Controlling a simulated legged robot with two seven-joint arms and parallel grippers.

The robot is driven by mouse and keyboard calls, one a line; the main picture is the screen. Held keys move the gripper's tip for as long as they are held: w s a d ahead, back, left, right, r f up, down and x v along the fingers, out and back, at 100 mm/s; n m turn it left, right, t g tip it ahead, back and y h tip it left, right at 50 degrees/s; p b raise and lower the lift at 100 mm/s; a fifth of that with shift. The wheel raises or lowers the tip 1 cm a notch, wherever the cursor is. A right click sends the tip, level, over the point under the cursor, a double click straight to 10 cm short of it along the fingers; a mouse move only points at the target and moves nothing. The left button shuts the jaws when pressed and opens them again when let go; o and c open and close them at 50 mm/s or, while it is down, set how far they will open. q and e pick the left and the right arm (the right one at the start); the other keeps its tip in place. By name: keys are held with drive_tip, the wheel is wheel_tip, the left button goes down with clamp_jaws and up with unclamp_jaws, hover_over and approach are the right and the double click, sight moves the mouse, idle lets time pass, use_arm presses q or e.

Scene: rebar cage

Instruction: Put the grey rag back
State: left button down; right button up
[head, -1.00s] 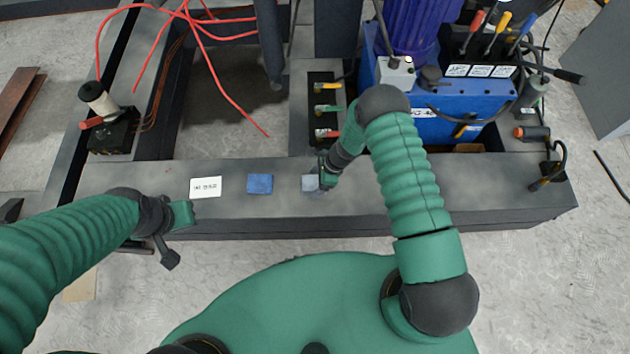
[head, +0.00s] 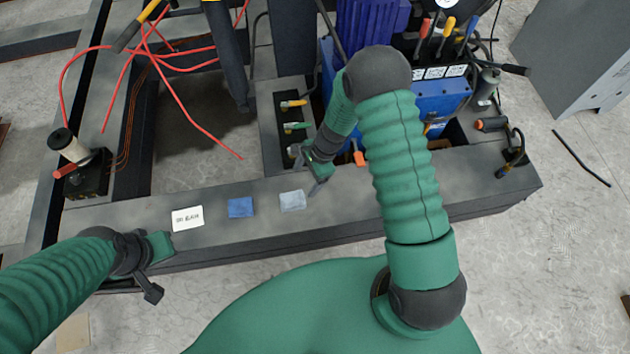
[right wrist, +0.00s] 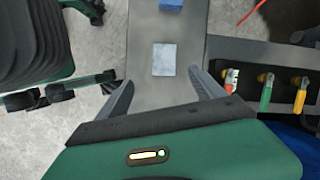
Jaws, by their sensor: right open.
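The grey rag (head: 292,201) lies flat on the dark beam, to the right of a blue rag (head: 240,207). In the right wrist view the grey rag (right wrist: 164,59) lies beyond my open fingertips, with nothing between them. My right gripper (head: 318,184) is open and empty, just right of the grey rag and apart from it. In the right wrist view its two fingers (right wrist: 163,92) are spread wide. My left gripper (head: 158,270) is at the lower left, in front of the beam's near edge; its jaw opening is not clear.
A white label card (head: 187,218) lies left of the blue rag. Valves with coloured handles (head: 295,128) stand behind the grey rag. A blue machine (head: 440,98) stands at the back right. Red cables (head: 190,105) hang loose at the back left. The beam's near left stretch is clear.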

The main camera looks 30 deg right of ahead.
drive_tip(key=s+r+n+h, duration=0.1)
drive_tip(key=s+r+n, duration=0.5)
drive_tip(key=r+n, duration=0.2)
drive_tip(key=s+r+n+t+h, duration=0.1)
drive_tip(key=s+r+n+h, duration=0.1)
drive_tip(key=s+r+n, duration=0.4)
wheel_tip(320, 180, up, 6)
drive_tip(key=n, duration=0.3)
drive_tip(key=shift+s+d+n+t+h, duration=0.3)
drive_tip(key=shift+d, duration=0.05)
drive_tip(key=w+p+v, duration=0.2)
drive_tip(key=p+v, duration=0.9)
drive_tip(key=w+r+p+v, duration=0.1)
drive_tip(key=w+p+v, duration=0.2)
drive_tip(key=p+v, duration=0.8)
drive_tip(key=shift+a, duration=0.1)
